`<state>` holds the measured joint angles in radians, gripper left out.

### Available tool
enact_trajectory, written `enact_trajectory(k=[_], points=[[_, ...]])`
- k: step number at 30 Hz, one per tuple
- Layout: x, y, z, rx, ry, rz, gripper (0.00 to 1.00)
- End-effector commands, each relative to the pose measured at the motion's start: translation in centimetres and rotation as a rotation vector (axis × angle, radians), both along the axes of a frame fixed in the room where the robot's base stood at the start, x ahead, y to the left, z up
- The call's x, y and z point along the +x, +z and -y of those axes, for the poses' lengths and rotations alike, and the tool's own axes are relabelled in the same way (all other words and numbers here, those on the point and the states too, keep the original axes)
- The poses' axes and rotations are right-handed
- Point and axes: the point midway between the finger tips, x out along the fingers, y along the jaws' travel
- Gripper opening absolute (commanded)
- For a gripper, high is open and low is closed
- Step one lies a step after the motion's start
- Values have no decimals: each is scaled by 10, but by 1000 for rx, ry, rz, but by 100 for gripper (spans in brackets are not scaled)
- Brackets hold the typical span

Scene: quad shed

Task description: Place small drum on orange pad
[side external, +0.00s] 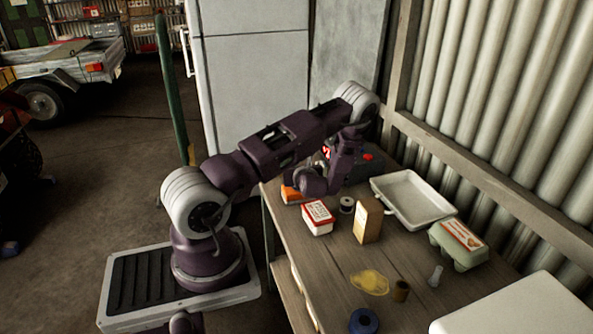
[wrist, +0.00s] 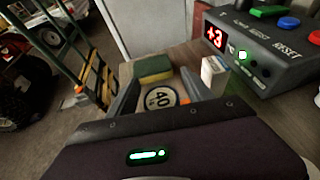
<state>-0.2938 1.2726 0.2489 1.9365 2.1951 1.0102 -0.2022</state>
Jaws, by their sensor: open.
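My gripper (side external: 318,184) is low over the far left end of the table, beside the red and black button box. In the wrist view its two fingers stand apart, so my gripper (wrist: 160,92) is open. Between them a round white disc marked 40 (wrist: 161,97) shows on a pale surface; I cannot tell whether it is a drum top or a flat label. An orange piece (side external: 291,194) lies by the gripper at the table's left edge, partly hidden. A small black and white cylinder (side external: 346,205) stands to the right, possibly the small drum.
A red and white tub (side external: 317,217), tan carton (side external: 367,219), white tray (side external: 413,198) and egg box (side external: 458,243) stand nearby. The wrist view shows a green-yellow sponge (wrist: 153,68) and button box (wrist: 262,45).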

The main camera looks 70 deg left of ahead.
Motion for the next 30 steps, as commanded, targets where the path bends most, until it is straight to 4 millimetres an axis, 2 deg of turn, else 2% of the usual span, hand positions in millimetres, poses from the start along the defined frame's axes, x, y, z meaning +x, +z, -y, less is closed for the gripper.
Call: enact_trajectory(k=[9, 13, 17, 20, 23, 24, 26, 29, 30], points=[[-10, 30, 74, -2, -5, 0, 59], [-14, 40, 97, -1, -4, 0, 59], [-17, 48, 108, 0, 7, 8, 59], [-24, 79, 114, 6, 98, 96, 59], [-47, 131, 130, -19, 302, 280, 59], [-61, 150, 142, -48, 398, 365, 59], [-81, 173, 165, -116, 542, 495, 59], [-112, 199, 215, -294, 778, 712, 59], [-121, 206, 239, -391, 867, 798, 59]])
